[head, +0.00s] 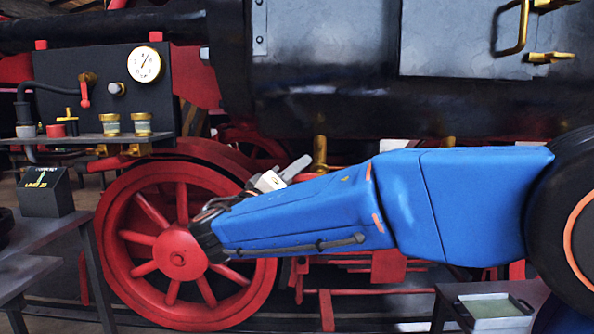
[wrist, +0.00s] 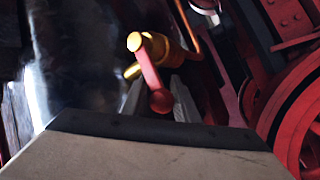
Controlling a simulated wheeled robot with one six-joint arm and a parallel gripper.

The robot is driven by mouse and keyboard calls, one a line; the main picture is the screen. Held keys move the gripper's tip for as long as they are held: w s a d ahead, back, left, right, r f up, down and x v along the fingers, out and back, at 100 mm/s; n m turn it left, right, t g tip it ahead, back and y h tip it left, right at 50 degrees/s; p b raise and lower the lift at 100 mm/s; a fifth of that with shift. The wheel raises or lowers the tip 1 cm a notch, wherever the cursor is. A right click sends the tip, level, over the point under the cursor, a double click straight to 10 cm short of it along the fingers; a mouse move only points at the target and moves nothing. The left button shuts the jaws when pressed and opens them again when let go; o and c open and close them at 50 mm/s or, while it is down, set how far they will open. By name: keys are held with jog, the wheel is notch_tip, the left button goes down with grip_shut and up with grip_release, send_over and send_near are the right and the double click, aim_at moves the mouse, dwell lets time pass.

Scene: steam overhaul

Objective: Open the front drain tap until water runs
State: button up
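The drain tap (wrist: 158,46) is a brass fitting with a red lever (wrist: 152,75) that ends in a round red knob. In the wrist view the lever slants from the brass body down towards my gripper (wrist: 158,98). The grey fingers stand apart on either side of the knob; I cannot make out contact. In the head view my gripper (head: 297,166) points up and right, close to a brass fitting (head: 320,154) under the black cylinder. The lever cannot be made out there. No running water shows in either view.
A large red spoked wheel (head: 178,258) stands behind my blue arm. To the left is a gauge panel (head: 108,82) with a shelf of brass jars. A grey bench (head: 60,232) is at the left edge. A tray (head: 495,310) stands low at the right.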

grip_shut()
jog(key=shift+f, duration=0.15)
notch_tip(320, 180, down, 2)
jog(key=n+t+y, duration=0.1)
jog(key=n+t, duration=0.2)
jog(key=n, duration=0.2)
jog(key=shift+d+f+n+t+y, duration=0.15)
jog(key=shift+f+n+t+y, duration=0.2)
jog(key=shift+n+t+y, duration=0.65)
jog(key=shift+d+f+n+t+y, duration=0.15)
jog(key=shift+f+n+y, duration=0.3)
jog(key=shift+n, duration=1.15)
jog(key=shift+d+f+n+t+y, duration=0.1)
jog(key=shift+f+n+t+y, duration=0.15)
jog(key=shift+n+t+y, duration=0.8)
jog(key=shift+n, duration=0.35)
jog(key=o, duration=0.5)
grip_release()
